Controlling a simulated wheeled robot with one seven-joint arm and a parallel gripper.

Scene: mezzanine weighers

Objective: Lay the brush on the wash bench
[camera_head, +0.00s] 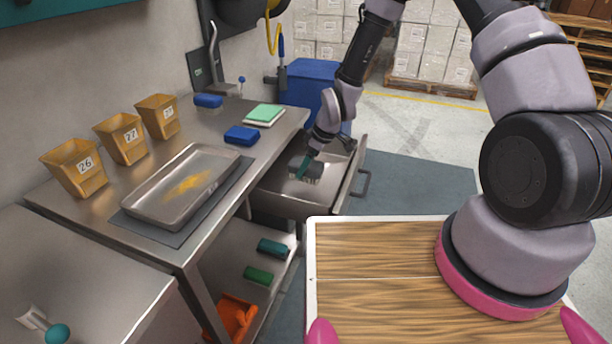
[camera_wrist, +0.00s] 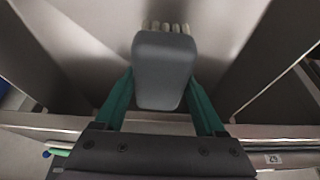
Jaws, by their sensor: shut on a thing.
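The brush is a grey block with pale bristles in the wrist view (camera_wrist: 164,68). In the head view it is a small dark shape (camera_head: 313,172) inside the open drawer (camera_head: 280,203). My gripper (camera_head: 304,168) reaches down into the drawer. Its teal fingers (camera_wrist: 162,92) are shut on the two sides of the brush. I cannot tell whether the brush touches the drawer floor. A steel bench (camera_head: 103,205) stands above the drawer, with a tap at its back. A second steel surface (camera_head: 80,285) lies at the lower left. No label shows which is the wash bench.
The bench carries a metal tray (camera_head: 180,187) with yellow residue, orange numbered bins (camera_head: 122,138), a blue block (camera_head: 242,135) and a green-and-white pad (camera_head: 264,115). Coloured items (camera_head: 273,247) lie on the shelf below. A blue bin (camera_head: 310,90) stands behind the drawer.

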